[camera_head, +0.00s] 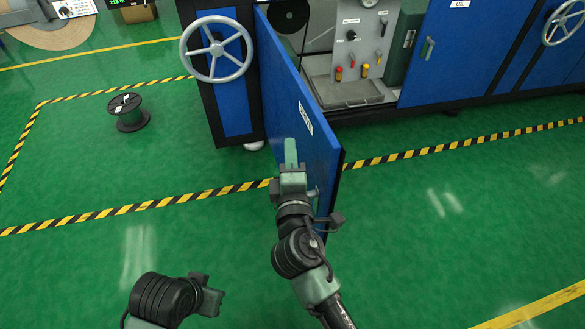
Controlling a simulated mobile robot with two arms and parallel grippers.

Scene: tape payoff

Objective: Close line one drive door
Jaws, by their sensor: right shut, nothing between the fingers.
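The blue drive door (300,105) stands open, swung out from the machine cabinet toward me. It carries a small white label, and its near edge is dark. My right gripper (290,152) is shut and empty, in front of the door's left face near its lower outer part. I cannot tell whether it touches the door. A small pale handle (314,191) shows at the door's near edge, partly hidden by my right arm. My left gripper (208,298) is low in the view, left of the door and away from it; its jaws are not clear.
The open bay holds a panel with knobs (365,35) and a grey tray (348,93). A handwheel (216,50) is on the cabinet left of the door. A black spool (127,113) stands on the green floor at left. The floor right of the door is clear.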

